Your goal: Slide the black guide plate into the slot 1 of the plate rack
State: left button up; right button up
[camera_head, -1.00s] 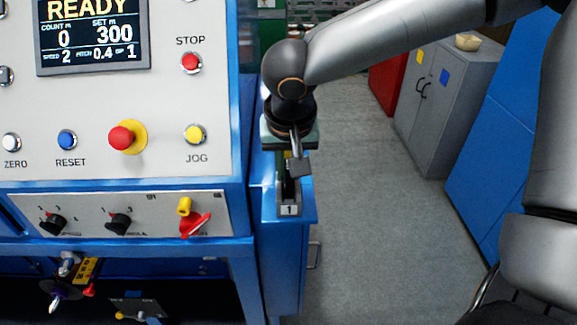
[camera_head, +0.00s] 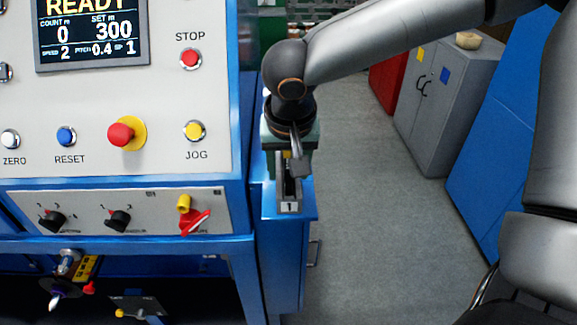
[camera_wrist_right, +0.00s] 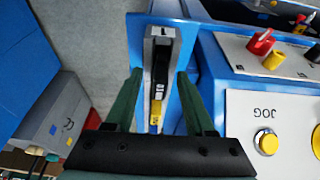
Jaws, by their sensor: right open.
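The plate rack (camera_head: 290,205), marked 1 at its near end, sits on a blue cabinet beside the machine; it also shows in the right wrist view (camera_wrist_right: 165,32). The black guide plate seems to be the dark piece (camera_wrist_right: 161,65) inside the rack's slot 1; its depth I cannot tell. Yellow and white marked parts lie in line with it. My right gripper (camera_wrist_right: 160,75) is open, its green fingers apart on either side of the rack and the dark piece, gripping nothing. In the head view the right gripper (camera_head: 290,150) is over the rack's far part and hides it. My left gripper is out of view.
The blue machine with its button panel (camera_head: 80,110) stands close on the left of the rack. A red-handled switch (camera_head: 194,222) sticks out low on it. A grey cabinet (camera_head: 445,100) stands back right. The floor (camera_head: 370,220) between is clear.

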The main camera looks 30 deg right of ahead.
jog(key=p+v, duration=0.1)
jog(key=v, duration=1.1)
jog(key=shift+r, duration=0.3)
